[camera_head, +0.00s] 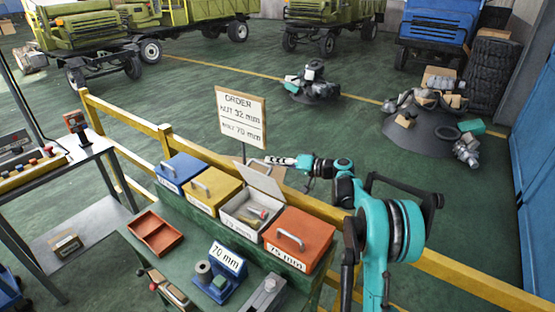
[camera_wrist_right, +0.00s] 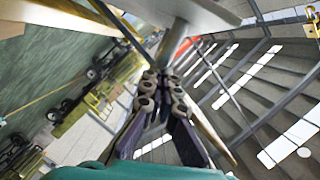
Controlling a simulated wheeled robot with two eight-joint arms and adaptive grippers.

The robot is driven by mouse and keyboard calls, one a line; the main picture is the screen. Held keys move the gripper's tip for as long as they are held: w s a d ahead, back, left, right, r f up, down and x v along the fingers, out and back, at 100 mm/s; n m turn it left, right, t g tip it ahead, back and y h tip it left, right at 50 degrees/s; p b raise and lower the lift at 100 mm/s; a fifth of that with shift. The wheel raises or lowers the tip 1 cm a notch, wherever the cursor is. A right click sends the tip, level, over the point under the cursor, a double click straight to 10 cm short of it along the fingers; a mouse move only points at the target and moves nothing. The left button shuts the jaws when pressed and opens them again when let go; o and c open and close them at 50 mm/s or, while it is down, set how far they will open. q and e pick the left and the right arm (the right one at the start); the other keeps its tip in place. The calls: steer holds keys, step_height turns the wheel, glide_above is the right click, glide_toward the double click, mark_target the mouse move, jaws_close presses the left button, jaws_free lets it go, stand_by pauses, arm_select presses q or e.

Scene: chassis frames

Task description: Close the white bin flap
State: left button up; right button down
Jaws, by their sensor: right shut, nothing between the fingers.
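The white bin (camera_head: 239,212) stands in a row of bins on the green bench, between the yellow and orange bins. Its white flap (camera_head: 262,180) is raised and tilted back, with a handle at its upper edge. Small yellowish and dark items show inside the bin. My right gripper (camera_head: 272,161) is shut and empty, behind the flap's upper edge in the head view. In the right wrist view its dark fingers (camera_wrist_right: 162,82) are together, close to a grey bar and pale panel, probably the flap and handle. I cannot tell whether they touch. My left gripper is not in view.
Blue (camera_head: 181,172), yellow (camera_head: 211,188) and orange (camera_head: 299,238) bins are closed. A yellow rail (camera_head: 160,155) runs behind them. An order sign (camera_head: 241,118) stands behind the bins. A red tray (camera_head: 157,233) and a blue 70 mm stand (camera_head: 226,267) are in front.

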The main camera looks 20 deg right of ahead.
mark_target(264, 176)
steer(key=s+a+n, duration=0.1)
steer(key=a, duration=0.1)
steer(key=s+a+f+n+h+b, duration=0.1)
steer(key=s, duration=0.1)
steer(key=s+a+n, duration=0.1)
steer(key=a, duration=0.1)
steer(key=shift+s+a+f+n+b, duration=0.2)
steer(key=shift+a+f+n+b, duration=0.1)
steer(key=shift+f+n, duration=0.1)
steer(key=s+a+f+n+t+h+b, duration=0.1)
steer(key=s+a+f+n+b, duration=0.2)
steer(key=s+a+f, duration=0.1)
steer(key=shift+a+f+h, duration=0.3)
steer(key=shift+a+f, duration=0.1)
steer(key=shift+a, duration=0.1)
steer(key=shift+r, duration=0.1)
